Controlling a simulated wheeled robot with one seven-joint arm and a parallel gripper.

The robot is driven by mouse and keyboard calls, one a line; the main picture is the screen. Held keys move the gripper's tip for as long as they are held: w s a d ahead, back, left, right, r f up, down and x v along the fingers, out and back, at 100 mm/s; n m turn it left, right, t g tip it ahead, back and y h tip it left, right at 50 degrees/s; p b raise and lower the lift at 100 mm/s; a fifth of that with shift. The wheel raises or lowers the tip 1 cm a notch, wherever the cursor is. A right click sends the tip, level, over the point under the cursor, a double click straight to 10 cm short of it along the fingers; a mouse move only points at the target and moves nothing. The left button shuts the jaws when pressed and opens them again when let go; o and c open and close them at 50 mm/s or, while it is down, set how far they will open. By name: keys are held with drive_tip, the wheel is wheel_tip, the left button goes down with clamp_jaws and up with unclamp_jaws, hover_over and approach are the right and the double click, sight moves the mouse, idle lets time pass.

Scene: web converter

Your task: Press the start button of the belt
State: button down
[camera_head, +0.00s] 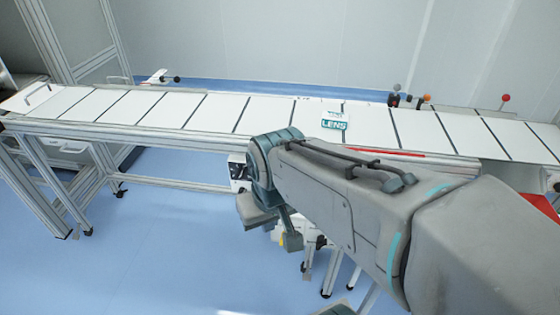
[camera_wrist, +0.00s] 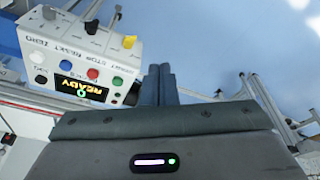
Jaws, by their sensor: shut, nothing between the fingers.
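In the wrist view a white control box (camera_wrist: 78,55) stands at the upper left, tilted in the picture. Its face has a lit display (camera_wrist: 82,89) reading READY and a row of round buttons, including a red button (camera_wrist: 93,74). In the head view my arm covers much of the area around the gripper.
The long belt (camera_head: 270,113) with white panels runs across the head view, and a LENS label (camera_head: 334,124) lies on it. Black and yellow knobs (camera_wrist: 129,41) stand out from the box. Metal legs (camera_head: 60,190) carry the belt. The blue floor (camera_head: 150,240) at left is clear.

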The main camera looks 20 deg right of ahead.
drive_tip(key=w+d+m+y+p, duration=0.3)
drive_tip(key=w+m+y+p, duration=0.4)
drive_tip(key=w+m, duration=0.4)
drive_tip(key=w+d+f+m+t+p, duration=0.2)
drive_tip(key=w+d+m, duration=0.1)
drive_tip(key=d+m, duration=0.1)
drive_tip(key=w+d+f+m+t+h+p, duration=0.1)
drive_tip(key=w+d+f+m+t+p, duration=0.1)
drive_tip(key=d, duration=0.5)
drive_tip(key=shift+w+d+f+m, duration=0.3)
drive_tip(key=shift+w+f+m, duration=0.25)
drive_tip(key=shift+w+m, duration=0.45)
drive_tip(key=shift+s+f, duration=0.1)
wheel_tip(320, 180, down, 8)
drive_tip(key=b, duration=0.4)
drive_tip(key=shift+r, duration=0.25)
drive_tip(key=shift+f+b, duration=0.6)
drive_tip(key=shift+b, duration=0.4)
drive_tip(key=shift+f+b, duration=0.15)
drive_tip(key=shift+b, duration=0.15)
